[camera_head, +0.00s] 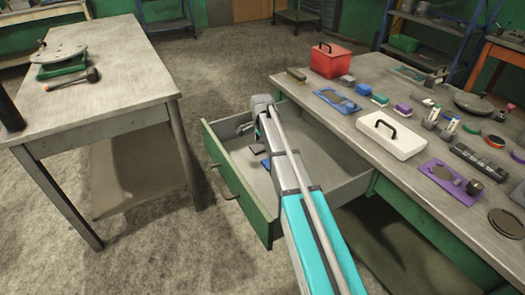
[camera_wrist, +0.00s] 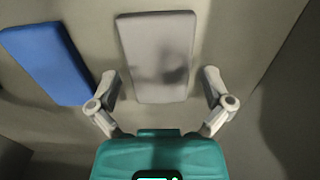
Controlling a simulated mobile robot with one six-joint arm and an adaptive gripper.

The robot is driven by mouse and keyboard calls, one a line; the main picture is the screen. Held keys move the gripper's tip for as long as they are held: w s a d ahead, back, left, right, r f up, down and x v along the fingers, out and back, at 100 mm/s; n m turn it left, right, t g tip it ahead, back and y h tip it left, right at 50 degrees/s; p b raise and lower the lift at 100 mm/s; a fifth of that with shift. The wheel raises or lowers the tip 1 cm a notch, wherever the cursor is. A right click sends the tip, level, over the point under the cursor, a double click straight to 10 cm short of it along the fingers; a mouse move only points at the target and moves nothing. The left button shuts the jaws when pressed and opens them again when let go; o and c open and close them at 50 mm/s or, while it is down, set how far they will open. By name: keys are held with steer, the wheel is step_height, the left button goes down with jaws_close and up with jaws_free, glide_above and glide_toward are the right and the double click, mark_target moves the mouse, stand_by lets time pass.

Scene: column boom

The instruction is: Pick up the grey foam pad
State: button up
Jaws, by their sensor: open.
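In the wrist view the grey foam pad (camera_wrist: 157,55) lies flat on the drawer floor, straight ahead of my gripper (camera_wrist: 161,88). The gripper's two fingers are spread wide, one on each side of the pad's near end, and nothing is held between them. A blue pad (camera_wrist: 45,62) lies to the left, tilted and apart from the grey one. In the head view my arm reaches into the open drawer (camera_head: 238,188), and its links hide part of the inside. Small pads show there beside the arm; which is the grey one is hard to tell.
The drawer's walls stand close around my arm. The workbench (camera_head: 375,133) above holds a red box (camera_head: 331,61), a white case (camera_head: 391,136), a purple tray (camera_head: 437,170) and many small items. Another table (camera_head: 105,90) stands at left, with open floor between.

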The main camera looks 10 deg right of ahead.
stand_by(0.6)
steer(key=c, duration=0.7)
